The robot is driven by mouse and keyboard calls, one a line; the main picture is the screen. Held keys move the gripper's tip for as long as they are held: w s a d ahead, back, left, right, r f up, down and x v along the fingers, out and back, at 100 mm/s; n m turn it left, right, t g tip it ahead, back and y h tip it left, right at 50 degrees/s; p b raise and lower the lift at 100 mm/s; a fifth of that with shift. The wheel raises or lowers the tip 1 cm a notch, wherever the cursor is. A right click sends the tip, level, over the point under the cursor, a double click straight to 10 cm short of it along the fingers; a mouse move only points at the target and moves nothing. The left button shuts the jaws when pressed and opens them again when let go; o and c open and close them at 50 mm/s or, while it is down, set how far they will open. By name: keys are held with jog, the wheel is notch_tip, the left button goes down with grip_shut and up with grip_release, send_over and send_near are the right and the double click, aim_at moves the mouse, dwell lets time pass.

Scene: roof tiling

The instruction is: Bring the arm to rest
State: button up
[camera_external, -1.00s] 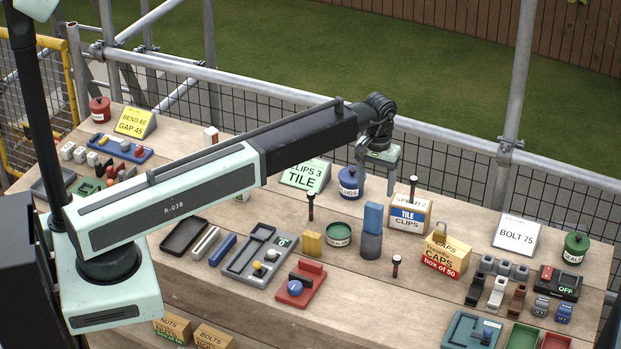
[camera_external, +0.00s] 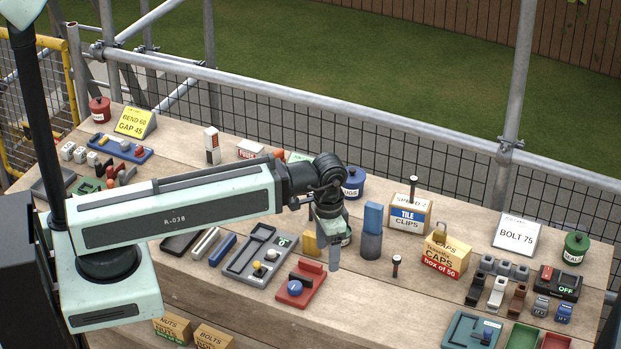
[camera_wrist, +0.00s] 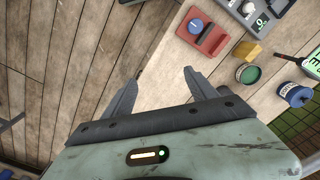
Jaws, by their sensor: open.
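My gripper (camera_external: 334,258) hangs below the wrist in the outside view, pointing down over the bench, between the red block with the blue knob and the blue-topped grey cylinder. In the wrist view, the two fingers of my gripper (camera_wrist: 157,75) are spread apart with only planks between them. It holds nothing. The arm reaches across the left and middle of the bench and hides part of the green sign and a green tin.
The wooden bench (camera_external: 400,315) is crowded. The red block (camera_external: 301,285) lies left of my gripper, the grey cylinder (camera_external: 371,245) right. Boxes of clips (camera_external: 408,220) and caps (camera_external: 446,257) stand further right. A scaffold rail (camera_external: 420,128) runs behind.

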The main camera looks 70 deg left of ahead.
jog(key=shift+w, duration=0.1)
notch_tip(320, 180, down, 11)
jog(key=b, duration=1.1)
jog(key=shift+f, duration=0.1)
